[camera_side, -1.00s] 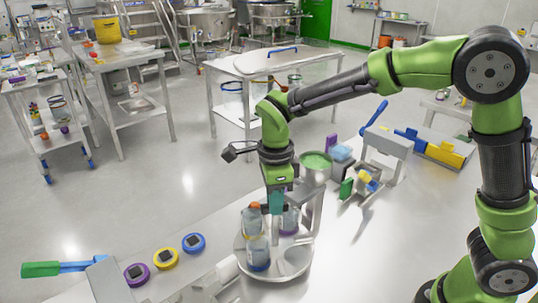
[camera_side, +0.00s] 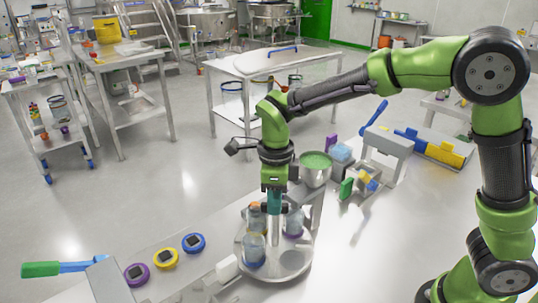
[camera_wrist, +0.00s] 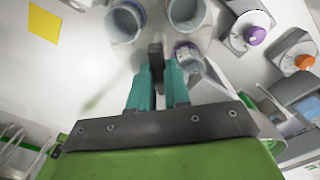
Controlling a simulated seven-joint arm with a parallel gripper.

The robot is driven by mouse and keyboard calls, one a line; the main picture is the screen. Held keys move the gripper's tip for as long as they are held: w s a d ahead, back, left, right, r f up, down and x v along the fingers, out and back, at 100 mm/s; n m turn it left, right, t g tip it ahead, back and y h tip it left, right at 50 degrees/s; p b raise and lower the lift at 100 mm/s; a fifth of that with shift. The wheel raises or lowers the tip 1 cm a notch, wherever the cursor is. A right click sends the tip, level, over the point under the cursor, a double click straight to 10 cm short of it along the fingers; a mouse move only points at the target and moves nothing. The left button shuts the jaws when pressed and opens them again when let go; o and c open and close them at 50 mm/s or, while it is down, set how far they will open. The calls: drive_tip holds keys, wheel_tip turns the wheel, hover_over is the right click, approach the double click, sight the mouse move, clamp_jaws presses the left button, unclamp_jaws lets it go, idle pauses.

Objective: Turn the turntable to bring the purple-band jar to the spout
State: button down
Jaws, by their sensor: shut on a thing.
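The round metal turntable (camera_side: 290,262) stands on the near bench and carries clear jars. The purple-band jar (camera_side: 294,222) is at its right side. A blue-band jar (camera_side: 254,252) is at the front left, and another jar (camera_side: 252,214) is at the back left, partly hidden by my gripper. My gripper (camera_side: 274,212) points down among the jars near the turntable's centre. In the wrist view its teal fingers (camera_wrist: 158,68) are shut on a dark grip piece (camera_wrist: 156,50). The spout is hard to make out; a hopper of green material (camera_side: 315,165) stands behind the turntable.
A grey post (camera_side: 317,205) rises close behind the turntable's right side. A white block (camera_side: 228,268) sits at its left edge. Purple (camera_side: 136,274), yellow (camera_side: 166,258) and blue (camera_side: 193,243) round pieces lie left.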

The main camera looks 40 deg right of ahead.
drive_tip(key=shift+r, duration=0.1)
drive_tip(key=c, duration=1.1)
unclamp_jaws()
wheel_tip(320, 180, up, 17)
drive_tip(key=shift+f, duration=0.1)
